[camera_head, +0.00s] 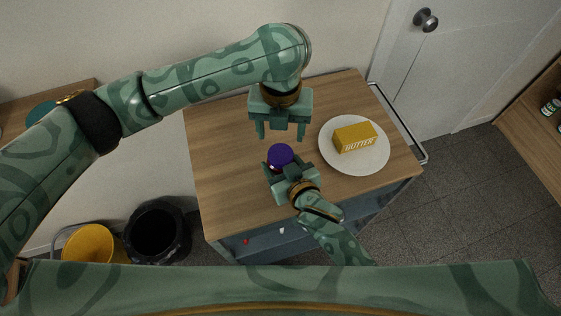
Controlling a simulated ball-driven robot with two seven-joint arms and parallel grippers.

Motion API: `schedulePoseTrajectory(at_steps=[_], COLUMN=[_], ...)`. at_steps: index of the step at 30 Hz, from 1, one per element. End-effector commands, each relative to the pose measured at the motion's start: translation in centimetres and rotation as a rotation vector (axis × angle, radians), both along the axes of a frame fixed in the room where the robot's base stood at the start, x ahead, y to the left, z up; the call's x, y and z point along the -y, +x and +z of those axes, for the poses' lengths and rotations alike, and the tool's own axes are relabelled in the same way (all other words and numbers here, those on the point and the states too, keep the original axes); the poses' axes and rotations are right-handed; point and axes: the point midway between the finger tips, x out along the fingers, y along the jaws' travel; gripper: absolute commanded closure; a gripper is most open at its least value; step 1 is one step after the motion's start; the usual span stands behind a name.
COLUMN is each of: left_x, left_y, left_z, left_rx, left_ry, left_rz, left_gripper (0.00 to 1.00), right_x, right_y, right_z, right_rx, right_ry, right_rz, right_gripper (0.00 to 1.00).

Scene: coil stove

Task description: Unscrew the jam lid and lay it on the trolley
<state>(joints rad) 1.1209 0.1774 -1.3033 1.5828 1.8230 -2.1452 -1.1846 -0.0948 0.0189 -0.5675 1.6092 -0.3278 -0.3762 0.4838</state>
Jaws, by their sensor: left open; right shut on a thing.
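The jam jar shows mostly as its round purple lid (281,155), seen from above. My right gripper (278,169) is shut on the jar just below the lid, and the jar's body is mostly hidden by the lid and the gripper. My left gripper (281,132) is open and empty, pointing down just behind the lid, apart from it as far as I can tell. The trolley (222,181) has a wooden top under both grippers. I cannot tell whether the jar rests on the top or is held above it.
A white plate (340,165) with a yellow butter block (355,138) is on the trolley's right side. The trolley's left side is bare. A black bin (158,232) and a yellow bucket (84,246) stand at the lower left. A white door (470,60) is at the back right.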

Motion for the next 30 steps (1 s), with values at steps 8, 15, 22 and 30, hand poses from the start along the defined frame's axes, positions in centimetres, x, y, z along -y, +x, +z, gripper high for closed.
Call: schedulePoseTrajectory(at_steps=[8,15,22,30], left_x=[0.0,0.0,0.0,0.0], left_y=[0.1,-0.1,0.0,0.0], left_z=[0.0,-2.4,-6.2,-8.0], left_rx=[0.001,-0.004,-0.003,0.0], left_ry=[0.002,-0.001,0.0,0.0], left_rz=[-0.308,-0.388,-0.385,-0.385], left_gripper=[0.38,0.38,0.38,0.38], right_x=[0.0,0.0,0.0,0.0], right_y=[0.0,0.0,0.0,0.0], right_z=[0.0,0.0,0.0,0.0], right_rx=[-0.001,-0.001,-0.001,-0.001], right_ry=[-0.001,-0.001,-0.001,-0.001], right_rz=[0.0,0.0,0.0,0.0], right_gripper=[1.0,1.0,1.0,1.0])
